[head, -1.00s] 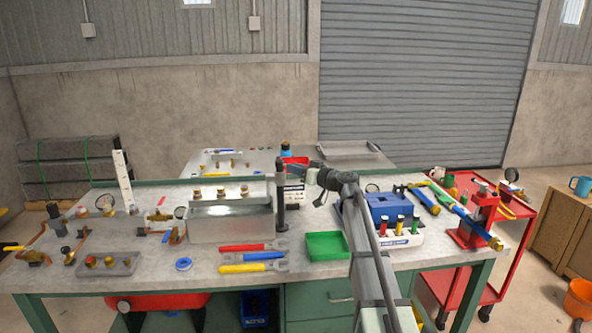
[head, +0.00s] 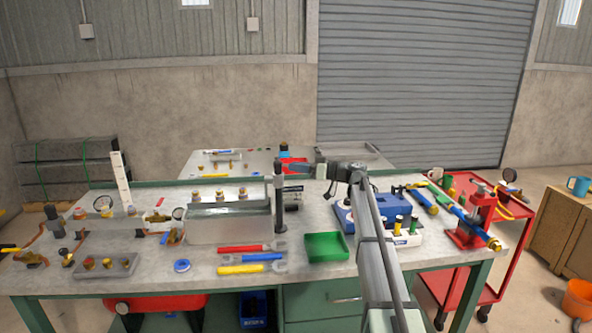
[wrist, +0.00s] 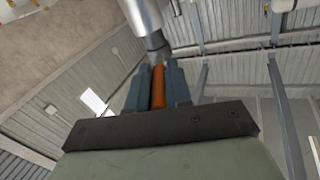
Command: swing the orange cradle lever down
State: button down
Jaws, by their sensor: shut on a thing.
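In the wrist view the orange lever (wrist: 158,88) lies between the two blue-grey fingers of my gripper (wrist: 156,80), which are shut on it. A grey metal cylinder with a dark end (wrist: 146,18) stands just beyond the fingertips, at the lever's far end. The lever cannot be made out in the head view.
A green tray (head: 326,247), wrenches (head: 250,257) and a blue case (head: 382,207) lie on the bench near my arm. A red press (head: 474,220) stands at the bench's right end. A second table (head: 250,165) is behind.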

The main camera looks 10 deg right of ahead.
jog(key=w+n+g, duration=0.1)
jog(key=n+g, duration=0.1)
jog(key=g, duration=0.2)
jog(key=w+n+g, duration=0.2)
jog(key=n+g, duration=0.1)
jog(key=g, duration=0.1)
jog(key=w+n+g+y, duration=0.1)
jog(key=w+n+g, duration=0.1)
jog(key=g, duration=0.2)
jog(key=shift+d+n, duration=0.2)
jog(key=shift+n, duration=0.2)
jog(key=c, duration=1.1)
grip_release()
jog(key=shift+o, duration=0.2)
jog(key=shift+r, duration=0.1)
notch_tip(320, 180, up, 10)
